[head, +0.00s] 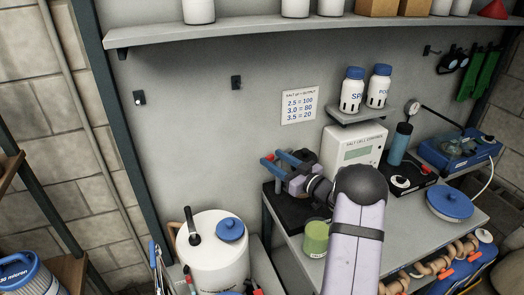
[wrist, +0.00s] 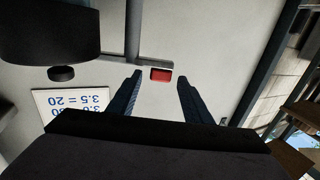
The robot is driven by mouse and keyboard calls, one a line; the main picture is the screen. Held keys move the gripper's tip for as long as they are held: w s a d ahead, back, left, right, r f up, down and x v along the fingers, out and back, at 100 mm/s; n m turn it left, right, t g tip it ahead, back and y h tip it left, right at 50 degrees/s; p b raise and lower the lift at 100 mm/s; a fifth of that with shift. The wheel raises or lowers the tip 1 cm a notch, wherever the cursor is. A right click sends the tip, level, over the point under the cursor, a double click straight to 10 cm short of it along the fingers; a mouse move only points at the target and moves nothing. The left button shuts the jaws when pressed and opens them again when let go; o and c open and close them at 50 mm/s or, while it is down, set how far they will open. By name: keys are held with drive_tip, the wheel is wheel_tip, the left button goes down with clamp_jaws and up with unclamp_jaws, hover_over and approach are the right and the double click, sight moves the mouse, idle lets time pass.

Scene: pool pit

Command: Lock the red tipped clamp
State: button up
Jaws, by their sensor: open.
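My gripper (head: 273,163) is open, with its two dark blue fingers apart, above the left end of the bench. A small red tip (wrist: 161,75) shows between the fingers in the wrist view, just past their ends, with a gap on each side. It also shows as a small red spot by the fingertips in the head view (head: 269,157). A grey bar (wrist: 133,32) with a crosspiece runs close beside the tip in the wrist view. The rest of the clamp is hidden, and I cannot tell its lever's position.
A black plate (head: 292,212) lies on the bench under my gripper. A green cup (head: 315,238) stands close by my arm. The salt cell controller (head: 355,147) and a small shelf with two bottles (head: 353,90) are to the right. A white tank (head: 212,258) stands front left.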

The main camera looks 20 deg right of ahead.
drive_tip(key=p+x, duration=0.2)
drive_tip(key=x, duration=0.2)
drive_tip(key=shift+w+a+r, duration=0.1)
drive_tip(key=shift+w+a, duration=0.1)
drive_tip(key=shift+p+x, duration=0.45)
drive_tip(key=shift+x, duration=0.65)
